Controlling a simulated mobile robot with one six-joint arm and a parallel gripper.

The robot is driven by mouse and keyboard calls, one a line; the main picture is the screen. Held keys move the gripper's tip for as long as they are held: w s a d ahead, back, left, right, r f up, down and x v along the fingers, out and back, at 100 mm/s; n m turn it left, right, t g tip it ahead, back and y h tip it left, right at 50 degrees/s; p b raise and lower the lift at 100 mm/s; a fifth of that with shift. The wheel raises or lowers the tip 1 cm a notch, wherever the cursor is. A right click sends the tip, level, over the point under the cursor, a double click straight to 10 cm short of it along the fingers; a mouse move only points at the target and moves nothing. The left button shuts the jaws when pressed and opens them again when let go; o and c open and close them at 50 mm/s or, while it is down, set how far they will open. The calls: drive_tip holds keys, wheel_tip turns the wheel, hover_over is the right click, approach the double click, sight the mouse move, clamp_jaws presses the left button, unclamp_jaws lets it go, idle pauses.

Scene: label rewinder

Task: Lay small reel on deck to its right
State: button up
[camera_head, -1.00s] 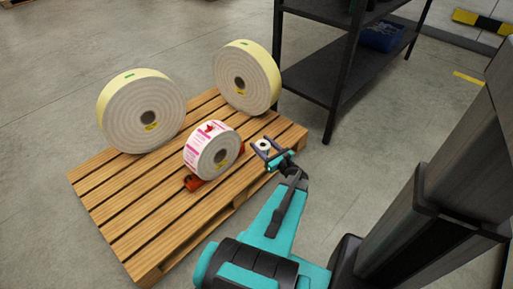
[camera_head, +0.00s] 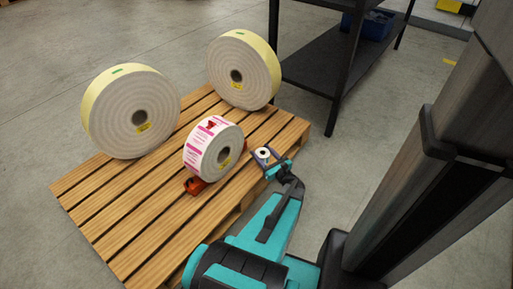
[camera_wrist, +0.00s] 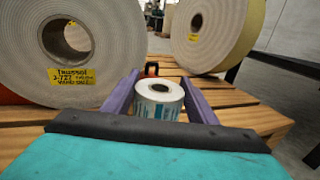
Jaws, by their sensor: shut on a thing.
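The small reel (camera_head: 263,153), white with a dark core, is between the fingers of my gripper (camera_head: 262,157), beside the front right edge of the pallet deck (camera_head: 140,229). In the wrist view the small reel (camera_wrist: 158,99) stands with its core facing up and blue print on its side. The purple fingers of my gripper (camera_wrist: 160,92) close on it from both sides. I cannot tell whether its underside touches the slats. A larger pink-and-white label reel (camera_head: 213,148) stands on edge to the left of my gripper.
The label reel rests on an orange-red chock (camera_head: 194,185). Two big cream reels stand on edge behind it, one at left (camera_head: 130,112) and one at the back (camera_head: 243,70). A dark metal shelf (camera_head: 325,70) stands behind the pallet. Bare slats show at the right.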

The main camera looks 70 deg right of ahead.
sight(263, 136)
drive_tip(key=shift+w+f, duration=0.25)
drive_tip(key=shift+w, duration=0.05)
drive_tip(key=shift+w+d+f+b, duration=0.15)
drive_tip(key=shift+d+b, duration=0.15)
drive_tip(key=shift+d, duration=0.25)
drive_tip(key=w+d+b, duration=0.1)
drive_tip(key=d, duration=0.3)
drive_tip(key=w+d+b, duration=0.1)
drive_tip(key=d, duration=0.3)
drive_tip(key=w+d+f+b, duration=0.1)
drive_tip(key=d, duration=0.2)
drive_tip(key=shift+w+d+f+b, duration=0.1)
drive_tip(key=shift+w+d+b, duration=0.1)
drive_tip(key=shift+d+b, duration=0.2)
drive_tip(key=shift+w+d, duration=0.15)
drive_tip(key=shift+d, duration=0.45)
drive_tip(key=shift+d, duration=0.25)
drive_tip(key=shift+w+d+f+b, duration=0.1)
drive_tip(key=shift+d+f+b, duration=0.1)
drive_tip(key=shift+f+b, duration=0.35)
drive_tip(key=shift+w+d+f+b, duration=0.1)
drive_tip(key=shift+d+f+b, duration=0.1)
drive_tip(key=shift+f+b, duration=0.75)
drive_tip(key=shift+f, duration=0.25)
